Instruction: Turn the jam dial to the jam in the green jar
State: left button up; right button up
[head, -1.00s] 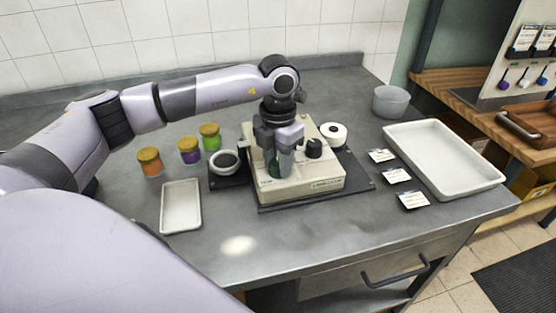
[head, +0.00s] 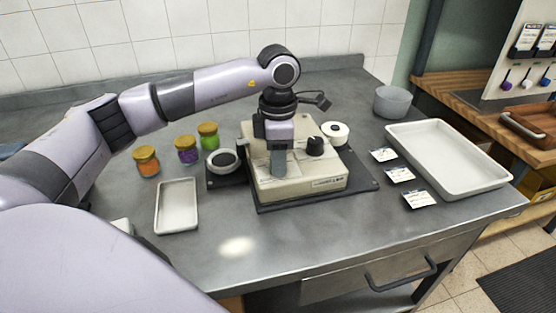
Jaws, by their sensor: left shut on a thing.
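A cream labelling machine (head: 325,181) stands on a dark base plate on the steel table. My left gripper (head: 278,170) points down over the left part of the machine's top and is shut on a dial, which its fingers hide almost wholly. A black knob (head: 315,146) on the machine's top shows to the right of the gripper. The green jar (head: 209,137) with a gold lid stands behind the machine's left side, beside a purple jar (head: 187,150) and an orange jar (head: 147,161). My right gripper is not in view.
A small white tray (head: 177,226) lies at the front left. A round cup holder (head: 223,161) sits at the machine's left and a white roll (head: 335,132) behind it. Cards (head: 399,174) and a large white tray (head: 448,190) are at the right, with a grey bowl (head: 390,102) behind.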

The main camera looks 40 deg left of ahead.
pick_arm(q)
jog(key=shift+m, duration=0.5)
jog(key=shift+r, duration=0.1)
jog(key=o, duration=1)
jog(key=shift+o, duration=0.2)
jog(key=shift+r+b, duration=0.45)
jog(key=shift+r, duration=3.1)
jog(key=shift+d, duration=0.1)
